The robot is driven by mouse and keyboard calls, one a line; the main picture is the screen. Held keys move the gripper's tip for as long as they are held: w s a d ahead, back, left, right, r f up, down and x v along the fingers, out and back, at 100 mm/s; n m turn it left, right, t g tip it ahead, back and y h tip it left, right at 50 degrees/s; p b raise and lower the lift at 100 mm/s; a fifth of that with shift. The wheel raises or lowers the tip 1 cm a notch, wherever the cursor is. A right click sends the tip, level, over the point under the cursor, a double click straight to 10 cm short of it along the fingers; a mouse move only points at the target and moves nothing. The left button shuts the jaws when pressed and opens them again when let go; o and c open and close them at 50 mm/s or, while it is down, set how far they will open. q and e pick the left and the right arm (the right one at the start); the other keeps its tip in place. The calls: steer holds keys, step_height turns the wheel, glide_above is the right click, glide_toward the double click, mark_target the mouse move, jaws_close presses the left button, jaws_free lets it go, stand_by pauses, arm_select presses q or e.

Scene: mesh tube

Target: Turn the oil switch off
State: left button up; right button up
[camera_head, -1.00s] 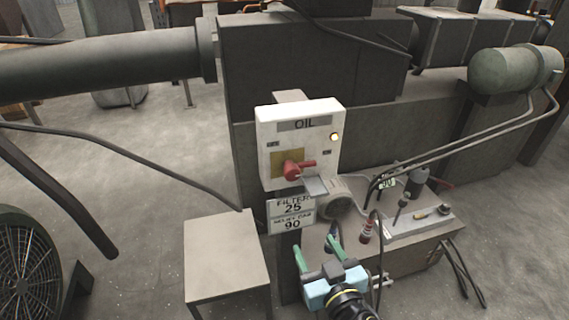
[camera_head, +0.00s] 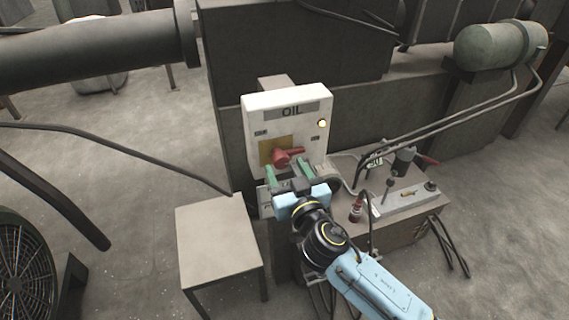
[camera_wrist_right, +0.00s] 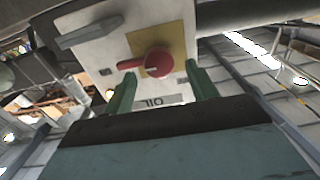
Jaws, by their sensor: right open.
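The white oil switch box (camera_head: 287,100) stands in the middle of the head view, marked "OIL", with a lit lamp (camera_head: 322,124) at its right. Its red rotary handle (camera_head: 283,157) sits on a yellow plate (camera_head: 266,146), with the lever pointing right in the head view. My right gripper (camera_head: 289,168) is open just in front of and below the handle, its green fingers pointing at the box. In the right wrist view the red handle (camera_wrist_right: 158,62) lies beyond and between the open fingers (camera_wrist_right: 163,85), and no contact shows. My left gripper is out of view.
A small grey table (camera_head: 217,240) stands left of the box. A large pipe (camera_head: 90,52) runs across the upper left. A fan (camera_head: 18,275) stands at lower left.

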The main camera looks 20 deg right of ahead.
steer(key=shift+w, duration=0.9)
steer(key=c, duration=1)
